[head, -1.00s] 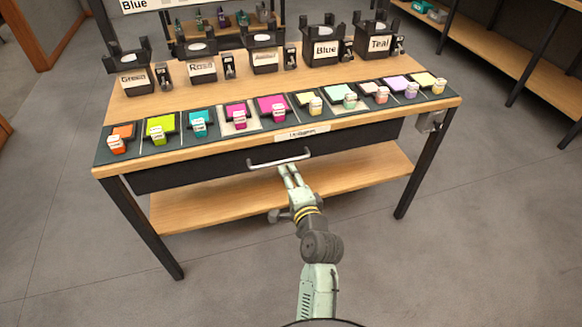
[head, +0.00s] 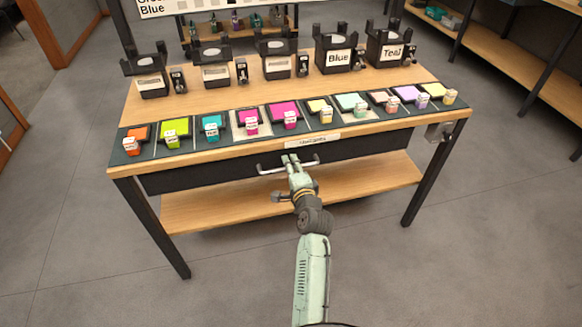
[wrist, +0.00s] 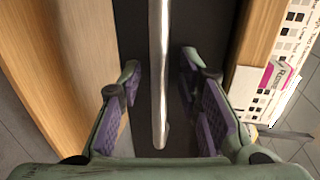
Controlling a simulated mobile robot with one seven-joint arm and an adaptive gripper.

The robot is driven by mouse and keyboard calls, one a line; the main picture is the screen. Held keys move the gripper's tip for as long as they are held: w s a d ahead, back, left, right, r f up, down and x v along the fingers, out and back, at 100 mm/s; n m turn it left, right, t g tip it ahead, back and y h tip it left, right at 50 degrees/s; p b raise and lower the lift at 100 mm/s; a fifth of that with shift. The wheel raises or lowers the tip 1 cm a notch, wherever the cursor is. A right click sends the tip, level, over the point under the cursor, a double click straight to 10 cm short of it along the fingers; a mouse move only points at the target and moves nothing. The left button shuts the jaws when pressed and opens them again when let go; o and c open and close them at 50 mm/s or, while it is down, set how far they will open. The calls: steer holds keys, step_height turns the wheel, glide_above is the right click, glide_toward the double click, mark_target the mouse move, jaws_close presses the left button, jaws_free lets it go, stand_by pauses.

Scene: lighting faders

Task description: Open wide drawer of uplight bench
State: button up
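The uplight bench (head: 330,86) has a wooden top and a wide dark drawer (head: 210,176) under its front edge. The drawer front looks flush with the bench, so it appears closed. Its silver bar handle (head: 270,170) also shows in the wrist view as a bright bar (wrist: 160,60). My gripper (head: 291,160) is at the handle, right of its middle. In the wrist view my gripper (wrist: 161,92) is open, with one padded finger on each side of the bar and gaps between. The fingers partly hide the handle in the head view.
Black labelled holders (head: 338,56) stand behind. A lower wooden shelf (head: 370,181) lies beneath the drawer. The floor in front is clear.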

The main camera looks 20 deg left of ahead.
jaws_close()
stand_by(0.3)
stand_by(0.6)
